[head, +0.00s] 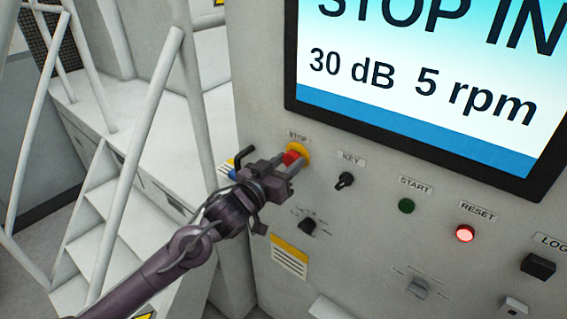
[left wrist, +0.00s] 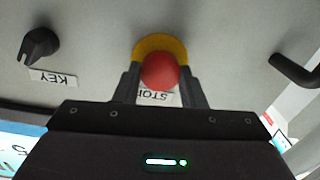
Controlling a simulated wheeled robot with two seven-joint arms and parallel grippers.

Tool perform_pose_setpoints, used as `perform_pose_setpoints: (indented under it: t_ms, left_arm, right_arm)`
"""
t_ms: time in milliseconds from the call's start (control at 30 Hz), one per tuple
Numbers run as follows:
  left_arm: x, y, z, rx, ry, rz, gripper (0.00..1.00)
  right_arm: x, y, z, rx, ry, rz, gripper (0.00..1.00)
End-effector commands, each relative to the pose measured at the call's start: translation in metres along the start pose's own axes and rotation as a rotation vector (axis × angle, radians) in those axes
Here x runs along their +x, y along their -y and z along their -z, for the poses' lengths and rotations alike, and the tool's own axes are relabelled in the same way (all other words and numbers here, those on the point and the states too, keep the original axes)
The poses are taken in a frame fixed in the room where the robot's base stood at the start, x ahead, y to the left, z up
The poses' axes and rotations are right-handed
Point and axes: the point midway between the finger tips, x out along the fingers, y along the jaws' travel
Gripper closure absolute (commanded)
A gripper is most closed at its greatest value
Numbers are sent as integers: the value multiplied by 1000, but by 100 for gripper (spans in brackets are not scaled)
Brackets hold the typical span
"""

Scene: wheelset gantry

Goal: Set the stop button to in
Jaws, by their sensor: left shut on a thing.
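The stop button (head: 291,157) is a red mushroom head on a yellow ring, under the STOP label on the grey panel. My left gripper (head: 289,168) is at it, with one finger on each side of the red head. In the left wrist view the red stop button (left wrist: 160,71) sits between the two fingers (left wrist: 160,88), in front of its yellow ring. The fingers are shut on the red head. The screen (head: 430,75) reads "STOP IN", "30 dB" and "5 rpm". My right gripper is not in view.
Right of the button are a black key switch (head: 344,181), a green start button (head: 406,206) and a lit red reset button (head: 465,234). A black knob (head: 308,226) is below. A dark handle (left wrist: 296,71) shows beside the button. White stairs with railings (head: 150,120) stand left.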

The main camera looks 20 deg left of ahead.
Motion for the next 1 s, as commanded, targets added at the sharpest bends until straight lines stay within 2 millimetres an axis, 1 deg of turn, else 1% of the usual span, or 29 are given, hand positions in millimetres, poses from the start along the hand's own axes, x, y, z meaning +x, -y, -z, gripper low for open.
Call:
perform_pose_setpoints:
  t_ms: [167,200,367,633,733,867,1000]
  left_arm:
    - [0,1,1,1,-3,2,100]
    - [0,1,2,1,-3,2,62]
    - [0,1,1,1,-3,1,41]
    - [0,1,1,1,-2,1,41]
    - [-6,1,-1,0,-1,1,41]
    - [-23,1,-3,1,0,0,41]
    - [-46,1,-3,1,1,0,41]
  right_arm:
    - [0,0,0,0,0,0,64]
    - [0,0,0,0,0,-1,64]
    - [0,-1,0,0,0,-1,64]
    - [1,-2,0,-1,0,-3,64]
    - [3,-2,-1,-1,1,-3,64]
    - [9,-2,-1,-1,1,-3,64]
    - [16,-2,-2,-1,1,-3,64]
